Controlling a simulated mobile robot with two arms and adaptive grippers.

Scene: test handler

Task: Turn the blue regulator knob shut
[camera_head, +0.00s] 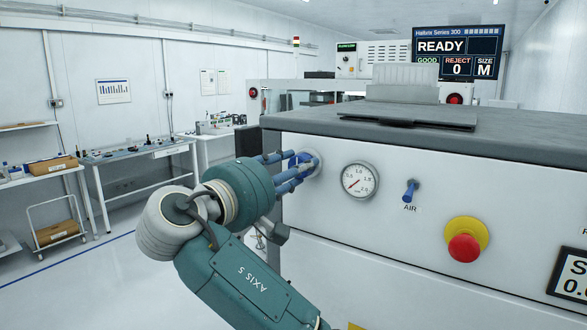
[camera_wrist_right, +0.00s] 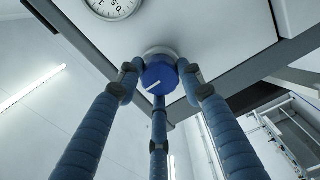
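The blue regulator knob (camera_wrist_right: 160,72) sits on a pale round collar on the machine's white front panel, left of the pressure gauge (camera_head: 360,181). In the right wrist view a short white mark on its face slants toward the lower left. My right gripper (camera_head: 297,168) has its three blue fingers around the knob. In the wrist view their tips bend in against its sides and lower edge. In the head view the fingers partly hide the knob. The gauge needle points to the lower left. My left gripper is not in view.
Right of the gauge are a blue AIR toggle (camera_head: 410,191) and a red emergency button (camera_head: 464,246) on a yellow base. The grey machine top (camera_head: 380,124) overhangs the panel. A workbench (camera_head: 137,150) and shelves stand at the left, with open floor before them.

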